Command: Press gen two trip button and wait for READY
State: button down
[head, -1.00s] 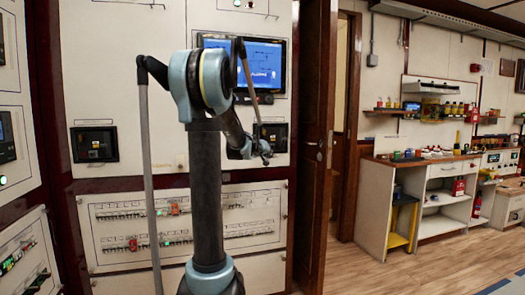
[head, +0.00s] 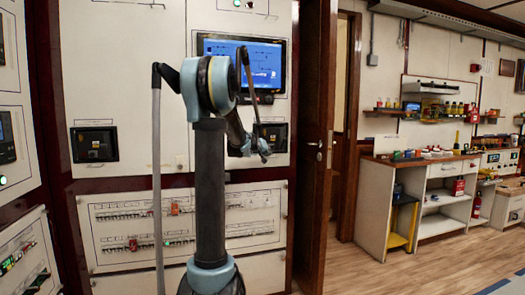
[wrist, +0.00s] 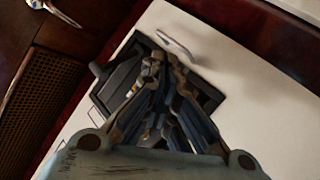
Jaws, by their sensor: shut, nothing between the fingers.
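A black breaker unit (head: 280,131) is set in the white cabinet front below the blue screen, partly hidden by my arm in the head view. My gripper (head: 264,154) is in front of its lower part. In the wrist view, my gripper (wrist: 157,68) is shut and empty, its fingers over the unit's dark face (wrist: 112,82). I cannot tell whether the fingertips touch it. The trip button and any READY text cannot be made out. A second black breaker unit (head: 94,145) sits to the left. Which unit is gen two is not readable.
The blue screen (head: 262,62) is above, partly behind my arm. A lower panel (head: 120,222) carries breaker rows with red tags. A wooden door (head: 316,150) stands open to the right. A workbench (head: 430,163) stands farther right, with clear floor before it.

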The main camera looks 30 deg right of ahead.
jog(key=shift+w+d, duration=0.25)
jog(key=shift+w, duration=0.75)
jog(key=shift+w+d, duration=0.2)
jog(key=shift+w, duration=0.8)
jog(key=shift+w+d, duration=0.25)
jog(key=shift+w, duration=0.5)
dwell(0.8)
jog(key=shift+s, duration=0.15)
jog(key=shift+s+a, duration=0.25)
jog(key=shift+s, duration=0.45)
jog(key=shift+s+a, duration=0.2)
jog(key=shift+s, duration=0.6)
jog(key=shift+s+a, duration=0.15)
jog(key=shift+s, duration=0.65)
jog(key=shift+s+a, duration=0.2)
jog(key=shift+s, duration=0.6)
